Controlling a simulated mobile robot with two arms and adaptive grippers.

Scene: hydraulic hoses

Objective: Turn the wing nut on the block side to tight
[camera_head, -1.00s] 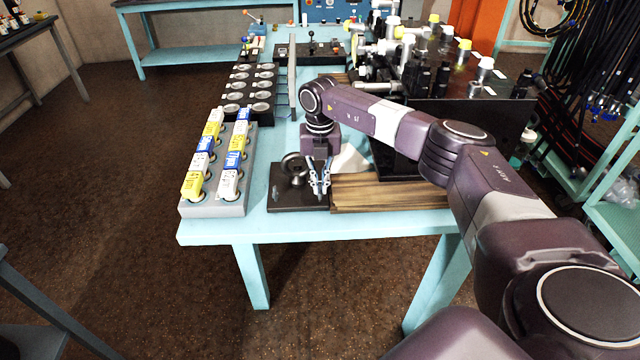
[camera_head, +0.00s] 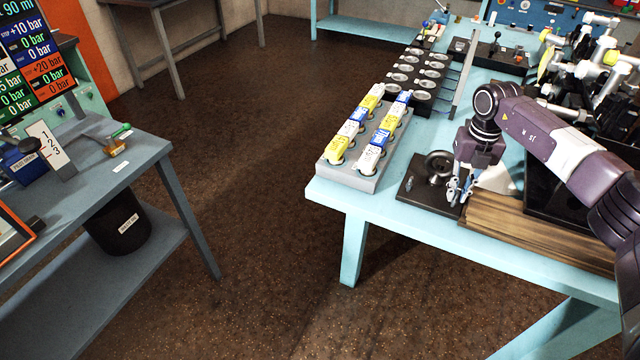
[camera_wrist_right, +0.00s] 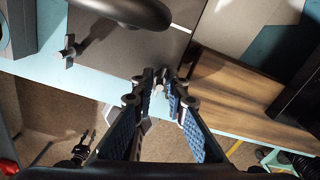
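A dark plate (camera_head: 422,193) with a round handwheel (camera_head: 439,166) lies at the front of the light-blue bench. One small wing nut (camera_wrist_right: 68,50) sits at the plate's left side, apart from my gripper. My right gripper (camera_head: 459,190) points down at the plate's other side, beside a wooden block (camera_head: 520,228). In the wrist view its fingertips (camera_wrist_right: 161,82) stand on either side of a small metal part, seemingly the block-side wing nut. This part is mostly hidden, and whether the fingers press on it is unclear. My left gripper is out of view.
A rack of yellow, white and blue labelled pieces (camera_head: 347,176) stands left of the plate. Valves and fittings (camera_head: 600,75) crowd the bench at right. A grey side table (camera_head: 90,185) stands at left, with open floor between.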

